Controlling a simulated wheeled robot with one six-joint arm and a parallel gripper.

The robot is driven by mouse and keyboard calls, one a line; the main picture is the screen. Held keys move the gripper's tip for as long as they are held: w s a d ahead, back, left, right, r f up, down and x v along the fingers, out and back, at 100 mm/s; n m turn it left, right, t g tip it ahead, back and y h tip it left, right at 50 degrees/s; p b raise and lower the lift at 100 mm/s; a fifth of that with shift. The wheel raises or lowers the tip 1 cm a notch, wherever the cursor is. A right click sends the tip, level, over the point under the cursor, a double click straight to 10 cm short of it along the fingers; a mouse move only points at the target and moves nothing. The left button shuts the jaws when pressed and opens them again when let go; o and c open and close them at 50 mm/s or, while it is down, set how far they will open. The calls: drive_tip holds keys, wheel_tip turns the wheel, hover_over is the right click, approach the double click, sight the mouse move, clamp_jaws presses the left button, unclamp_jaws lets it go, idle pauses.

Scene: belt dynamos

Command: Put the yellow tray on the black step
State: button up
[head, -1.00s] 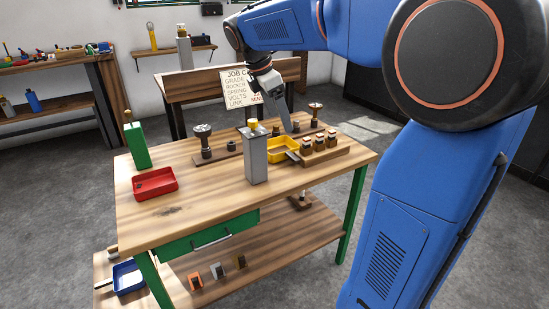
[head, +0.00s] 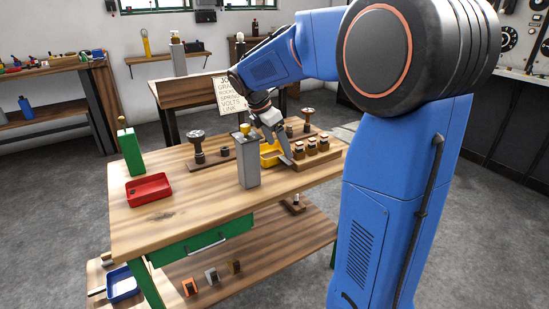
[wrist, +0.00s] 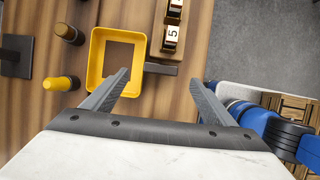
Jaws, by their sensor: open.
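The yellow tray (head: 268,160) stands on the workbench, partly hidden behind the grey block and my gripper in the head view. In the wrist view its yellow rim (wrist: 97,62) shows ahead and to the left of my jaws. My gripper (head: 287,152) is open and low over the bench by the tray's right side. In the wrist view the gripper (wrist: 158,78) has its left finger near the tray's near right corner; whether they touch I cannot tell. The jaws are empty. I cannot make out a black step for sure; a dark flat shape (wrist: 18,55) shows at the left.
A wooden block with counters (head: 318,149) stands right of the tray, close to my gripper. A tall grey block (head: 248,162) with a yellow knob stands in front. A red tray (head: 149,197) and a green block (head: 131,152) are at left. The bench's front middle is clear.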

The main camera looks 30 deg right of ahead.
sight(285, 159)
drive_tip(key=shift+x, duration=3.15)
drive_tip(key=c, duration=1.5)
wheel_tip(285, 159, up, 10)
